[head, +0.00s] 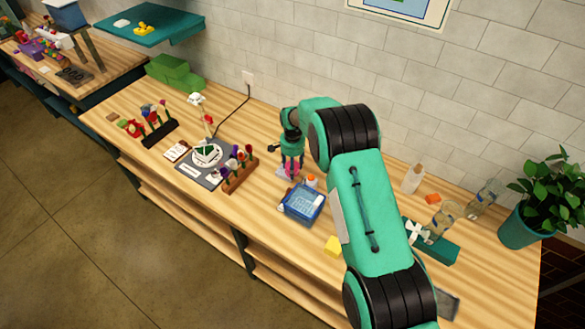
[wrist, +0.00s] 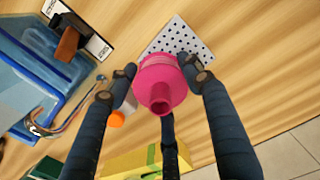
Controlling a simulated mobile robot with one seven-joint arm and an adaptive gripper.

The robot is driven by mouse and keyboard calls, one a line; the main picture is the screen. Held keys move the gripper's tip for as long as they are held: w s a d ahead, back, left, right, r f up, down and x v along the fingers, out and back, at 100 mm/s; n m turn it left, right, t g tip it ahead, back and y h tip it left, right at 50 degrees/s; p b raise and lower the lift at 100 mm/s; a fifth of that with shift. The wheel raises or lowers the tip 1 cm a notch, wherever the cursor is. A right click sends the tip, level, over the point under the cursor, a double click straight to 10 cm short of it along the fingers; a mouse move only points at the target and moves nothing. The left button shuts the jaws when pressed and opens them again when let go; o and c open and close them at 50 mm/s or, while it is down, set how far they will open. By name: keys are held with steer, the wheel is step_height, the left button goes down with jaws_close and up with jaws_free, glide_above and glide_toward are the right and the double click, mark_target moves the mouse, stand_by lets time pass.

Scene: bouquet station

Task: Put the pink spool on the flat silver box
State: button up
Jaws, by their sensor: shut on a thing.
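The pink spool (wrist: 163,83) is held between the fingers of my gripper (wrist: 162,80), which is shut on it. In the head view the spool (head: 291,168) shows under my gripper (head: 291,158), above the bench behind the blue basket. In the wrist view a pale flat piece with dark dots (wrist: 178,40) lies beyond the spool, partly hidden by it. I cannot tell whether the spool touches it. A flat grey box (head: 448,303) lies at the lower right of the head view, partly hidden by my arm; it may be the silver box.
A blue basket (head: 302,204) and an orange-capped bottle (head: 312,181) stand close to my gripper. Flower racks (head: 240,174) are to the left. A yellow block (head: 333,245), a ribboned green box (head: 438,246), glass jars (head: 484,198) and a plant (head: 545,200) are to the right.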

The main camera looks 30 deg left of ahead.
steer(key=shift+f, duration=0.15)
steer(key=o, duration=1.2)
steer(key=shift+r+b, duration=0.65)
steer(key=shift+r, duration=5.5)
